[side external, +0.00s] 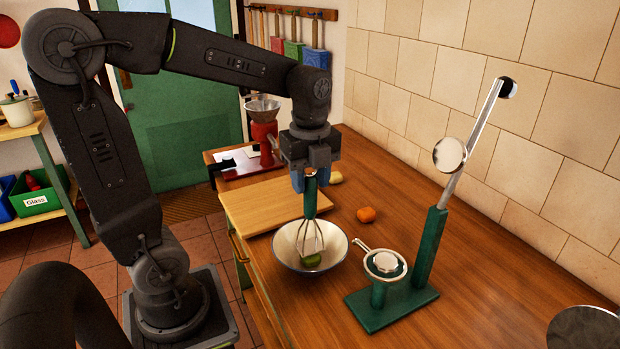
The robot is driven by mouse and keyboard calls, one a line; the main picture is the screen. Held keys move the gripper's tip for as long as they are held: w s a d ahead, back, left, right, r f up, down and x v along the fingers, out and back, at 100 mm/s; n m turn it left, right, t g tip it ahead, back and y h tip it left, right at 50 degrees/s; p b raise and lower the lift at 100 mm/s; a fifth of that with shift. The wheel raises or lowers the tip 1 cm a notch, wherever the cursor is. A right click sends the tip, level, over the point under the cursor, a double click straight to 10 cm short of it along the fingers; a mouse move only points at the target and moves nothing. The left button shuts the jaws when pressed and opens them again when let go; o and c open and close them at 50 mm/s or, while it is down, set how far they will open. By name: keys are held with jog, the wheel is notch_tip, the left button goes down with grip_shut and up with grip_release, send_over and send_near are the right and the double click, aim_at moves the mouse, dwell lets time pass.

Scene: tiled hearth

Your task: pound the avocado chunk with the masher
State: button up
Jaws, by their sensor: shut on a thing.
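My gripper (311,172) is shut on the green handle of the masher (311,198), which it holds upright with the wire head pointing down. The masher's wire head (309,238) is inside a white bowl (338,244) on the wooden counter. The green avocado chunk (311,260) lies in the bottom of the bowl, right under the wire head. I cannot tell for sure whether the wires touch the chunk.
A green stand (392,308) with a metal lever and a small strainer (384,263) stands right of the bowl. A wooden board (262,203) lies behind left. An orange fruit (366,214) and a red grinder (264,140) are farther back.

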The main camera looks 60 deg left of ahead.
jog(key=shift+f, duration=0.65)
jog(key=shift+r, duration=0.2)
dwell(0.3)
jog(key=shift+w+r, duration=0.1)
jog(key=shift+r, duration=0.55)
jog(key=shift+r, duration=3.85)
